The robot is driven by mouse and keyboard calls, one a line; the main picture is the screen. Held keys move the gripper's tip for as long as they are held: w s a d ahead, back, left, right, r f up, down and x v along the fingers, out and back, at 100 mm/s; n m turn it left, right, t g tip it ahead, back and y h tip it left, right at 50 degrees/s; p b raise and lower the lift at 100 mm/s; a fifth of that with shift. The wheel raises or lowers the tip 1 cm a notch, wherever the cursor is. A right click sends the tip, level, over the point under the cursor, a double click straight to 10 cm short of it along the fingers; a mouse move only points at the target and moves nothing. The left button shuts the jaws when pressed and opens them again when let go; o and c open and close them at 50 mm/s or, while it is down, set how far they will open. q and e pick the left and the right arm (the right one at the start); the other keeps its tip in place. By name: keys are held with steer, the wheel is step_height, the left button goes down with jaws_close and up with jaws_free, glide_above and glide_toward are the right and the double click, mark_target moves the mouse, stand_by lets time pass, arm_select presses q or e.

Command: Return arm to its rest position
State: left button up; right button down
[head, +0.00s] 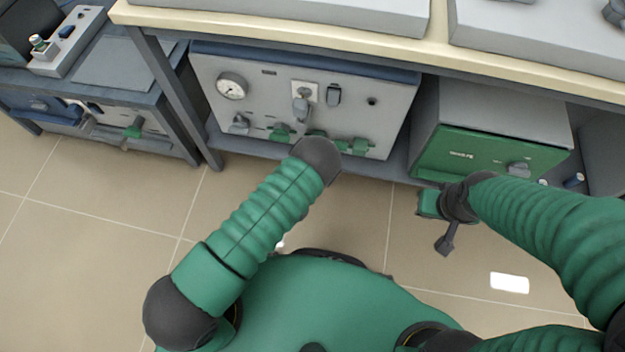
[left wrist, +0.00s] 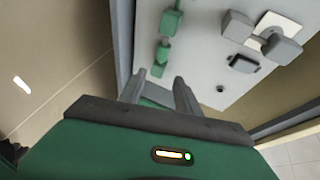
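My left arm (head: 265,210) reaches up to the front of a grey-white cabinet with a gauge (head: 260,98). Its dark wrist hides the hand in the head view. My right arm (head: 550,225) extends from the right. Its gripper (head: 446,243) hangs above the floor in front of the green-fronted box, and its finger opening is unclear.
Another low shelf unit (head: 95,105) is at left. Tiled floor (head: 90,230) is clear.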

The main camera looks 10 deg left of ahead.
arm_select(q)
steer(key=w+a+r+n+g+y, duration=0.4)
steer(key=w+a+r+n+y, duration=0.15)
steer(key=n, duration=0.55)
steer(key=s+a+r+n+g+p, duration=0.25)
steer(key=s+r+n+g, duration=0.2)
steer(key=s+r, duration=0.3)
steer(key=s+a+r+n+g+p, duration=0.1)
steer(key=s+a+r+n+g, duration=0.2)
steer(key=s+r+n, duration=0.4)
steer(key=w+d+p+v, duration=0.1)
steer(key=w+p+v, duration=0.2)
steer(key=p+v, duration=1.4)
steer(key=w+d+r+p+v, duration=0.1)
steer(key=w+p+v, duration=0.3)
steer(key=p+v, duration=1.3)
steer(key=shift+s+r+m+y+p, duration=0.2)
steer(key=shift+r+m+y+p, duration=0.15)
steer(key=shift+r+m+p, duration=0.15)
